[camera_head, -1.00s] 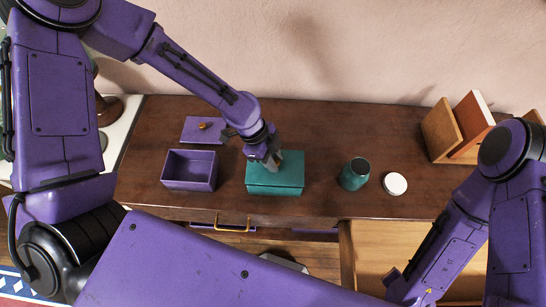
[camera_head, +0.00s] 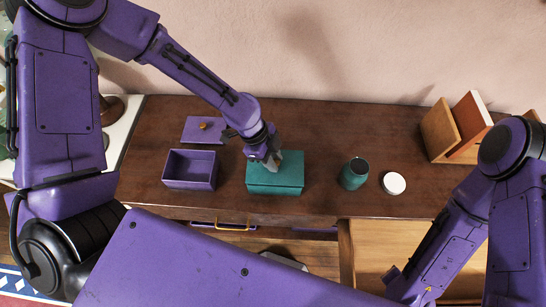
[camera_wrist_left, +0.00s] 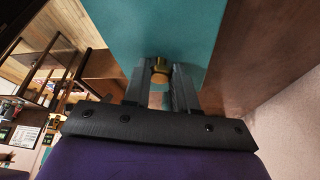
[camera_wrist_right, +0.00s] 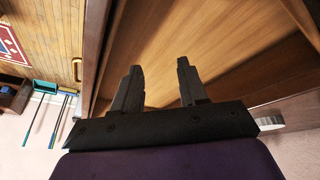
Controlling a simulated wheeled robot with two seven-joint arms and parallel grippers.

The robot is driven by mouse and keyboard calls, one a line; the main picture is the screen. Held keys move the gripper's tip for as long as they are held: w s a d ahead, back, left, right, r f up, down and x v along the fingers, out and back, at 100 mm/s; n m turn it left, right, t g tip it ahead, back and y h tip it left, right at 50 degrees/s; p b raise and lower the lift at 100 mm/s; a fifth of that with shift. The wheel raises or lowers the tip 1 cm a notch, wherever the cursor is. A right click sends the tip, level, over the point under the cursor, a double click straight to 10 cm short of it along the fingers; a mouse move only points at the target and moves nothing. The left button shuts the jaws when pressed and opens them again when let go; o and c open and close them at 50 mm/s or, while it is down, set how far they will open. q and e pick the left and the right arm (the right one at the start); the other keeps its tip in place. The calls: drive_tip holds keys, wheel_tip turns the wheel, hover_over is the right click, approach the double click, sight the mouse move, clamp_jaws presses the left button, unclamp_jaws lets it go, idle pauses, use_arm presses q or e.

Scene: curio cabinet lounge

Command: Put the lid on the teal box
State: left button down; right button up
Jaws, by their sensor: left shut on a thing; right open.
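The teal box (camera_head: 274,187) stands on the dark wooden cabinet top, with its teal lid (camera_head: 291,160) over its opening. The lid looks level and lined up with the box; whether it is fully seated I cannot tell. My left gripper (camera_head: 270,162) is above the lid, pointing down. In the left wrist view its fingers are shut on the lid's brass knob (camera_wrist_left: 160,66), with the teal lid (camera_wrist_left: 125,35) behind. My right gripper (camera_wrist_right: 158,85) is open and empty in the right wrist view, near an open wooden drawer (camera_wrist_right: 185,45).
An open purple box (camera_head: 189,184) stands left of the teal box, with a purple lid (camera_head: 191,136) behind it. A teal jar (camera_head: 354,174) and a white round lid (camera_head: 394,183) stand to the right. A wooden book holder (camera_head: 438,128) is at the far right. The back middle is clear.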

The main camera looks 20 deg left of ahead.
use_arm(q)
drive_tip(key=shift+f, duration=0.2)
drive_tip(key=shift+f+b, duration=0.5)
drive_tip(key=shift+f, duration=0.15)
drive_tip(key=c, duration=0.8)
unclamp_jaws()
drive_tip(key=shift+r, duration=0.1)
drive_tip(key=v, duration=1)
drive_tip(key=shift+r+b, duration=0.2)
drive_tip(key=shift+b, duration=0.2)
